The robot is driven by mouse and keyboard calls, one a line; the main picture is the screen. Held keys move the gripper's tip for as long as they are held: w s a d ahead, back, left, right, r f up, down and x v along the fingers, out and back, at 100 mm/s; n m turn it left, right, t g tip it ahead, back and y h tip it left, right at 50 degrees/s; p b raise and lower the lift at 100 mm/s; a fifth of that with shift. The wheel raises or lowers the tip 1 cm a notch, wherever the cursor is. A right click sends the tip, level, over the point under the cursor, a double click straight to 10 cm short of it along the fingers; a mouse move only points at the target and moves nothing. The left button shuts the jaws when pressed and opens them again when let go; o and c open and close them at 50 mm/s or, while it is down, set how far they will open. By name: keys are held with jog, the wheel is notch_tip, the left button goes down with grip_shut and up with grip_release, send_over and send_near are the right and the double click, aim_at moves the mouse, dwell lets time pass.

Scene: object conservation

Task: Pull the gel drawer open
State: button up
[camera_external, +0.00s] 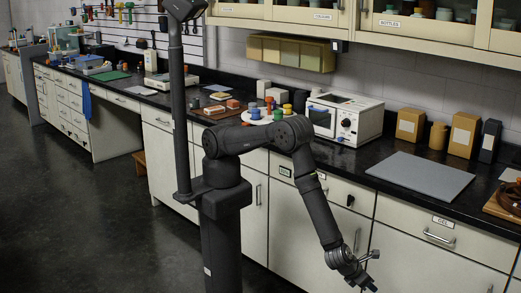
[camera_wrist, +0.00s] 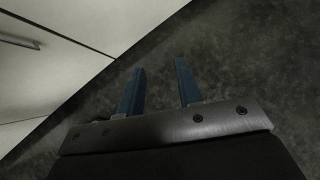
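The gel drawer (camera_external: 412,234) is a pale drawer front under the black worktop at the right in the external view. It has a metal bar handle (camera_external: 438,238) and a small GEL label above it. The drawer is closed, flush with the fronts beside it. My gripper (camera_external: 365,282) hangs low in front of the cabinet doors, below and to the left of that handle and apart from it. In the wrist view my gripper (camera_wrist: 160,82) has its two blue fingers spread, with only dark floor between them. The gel drawer cannot be made out there.
A grey mat (camera_external: 420,176) lies on the worktop above the drawer, with a white oven (camera_external: 345,119) further left. A neighbouring drawer (camera_external: 335,188) and lower doors (camera_external: 418,268) are closed. The dark floor (camera_external: 120,215) at left is clear.

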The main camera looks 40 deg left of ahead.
jog(key=s+f+n+g, duration=0.1)
jog(key=s+f+g, duration=0.4)
jog(key=f+g, duration=0.15)
jog(key=n+t+h, duration=1)
jog(key=n+t, duration=0.1)
jog(key=t, duration=0.2)
send_near(433, 236)
jog(key=x, duration=1)
jog(key=shift+w+f, duration=0.15)
jog(key=shift+w, duration=0.05)
grip_shut()
